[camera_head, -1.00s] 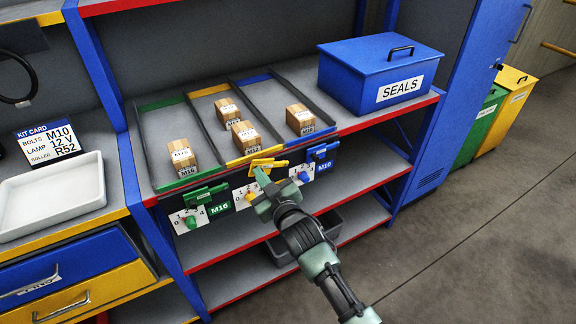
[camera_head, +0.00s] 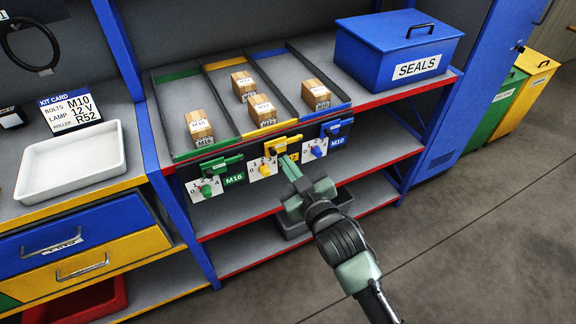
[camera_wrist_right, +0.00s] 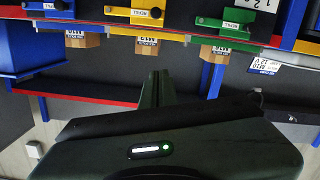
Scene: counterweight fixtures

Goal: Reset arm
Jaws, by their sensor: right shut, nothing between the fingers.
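My right gripper (camera_head: 290,168) is shut and empty in the head view, in front of the shelf edge below the yellow dispenser knob. It is apart from the dials. In the right wrist view its dark fingers (camera_wrist_right: 157,88) are together, pointing toward the shelf front. The right forearm comes in from the bottom right. My left gripper is not in either view.
Wooden blocks stand in green, yellow and blue lanes (camera_head: 286,48), with dial plates like the green one (camera_head: 208,188) below. A blue SEALS box (camera_head: 398,62) stands right. A white tray (camera_head: 72,186) and kit card (camera_head: 72,110) are left. Open floor (camera_head: 470,240) lies right.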

